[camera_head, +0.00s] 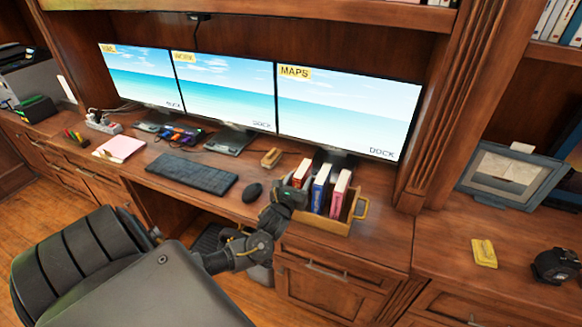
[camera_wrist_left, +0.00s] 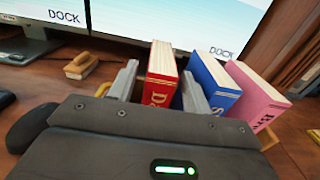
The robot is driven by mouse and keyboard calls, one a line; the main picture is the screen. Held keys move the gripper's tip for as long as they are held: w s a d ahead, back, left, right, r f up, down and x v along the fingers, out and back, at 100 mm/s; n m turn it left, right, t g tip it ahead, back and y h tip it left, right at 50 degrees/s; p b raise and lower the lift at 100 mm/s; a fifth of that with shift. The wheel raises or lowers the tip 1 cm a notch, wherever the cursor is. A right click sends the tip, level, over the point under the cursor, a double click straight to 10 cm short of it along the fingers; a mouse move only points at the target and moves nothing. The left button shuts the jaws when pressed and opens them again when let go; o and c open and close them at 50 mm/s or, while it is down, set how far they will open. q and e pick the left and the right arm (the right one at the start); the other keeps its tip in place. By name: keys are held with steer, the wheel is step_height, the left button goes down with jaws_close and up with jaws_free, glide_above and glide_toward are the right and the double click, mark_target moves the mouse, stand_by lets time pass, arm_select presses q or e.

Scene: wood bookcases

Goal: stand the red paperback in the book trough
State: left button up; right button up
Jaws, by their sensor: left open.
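The red paperback (camera_head: 301,172) stands upright at the left end of the wooden book trough (camera_head: 328,224); its base is hidden behind my gripper. In the left wrist view the red paperback (camera_wrist_left: 162,72) is between the two grey fingers. My left gripper (camera_head: 292,190) is open around it, one finger on each side. It also shows at close range in the left wrist view (camera_wrist_left: 160,92). I cannot tell whether either finger touches the cover. A blue book (camera_head: 320,188) and a pink book (camera_head: 340,194) stand in the trough to the right. My right gripper is not in view.
Three monitors (camera_head: 224,92) stand behind the trough. A small wooden block-like object (camera_head: 271,158), a black mouse (camera_head: 252,192) and a keyboard (camera_head: 193,174) lie to its left. A wood upright (camera_head: 440,130) rises at right. The desk front right of the trough is clear.

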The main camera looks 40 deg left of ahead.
arm_select(q)
steer(key=v, duration=1)
steer(key=shift+b, duration=0.45)
steer(key=shift+w, duration=0.1)
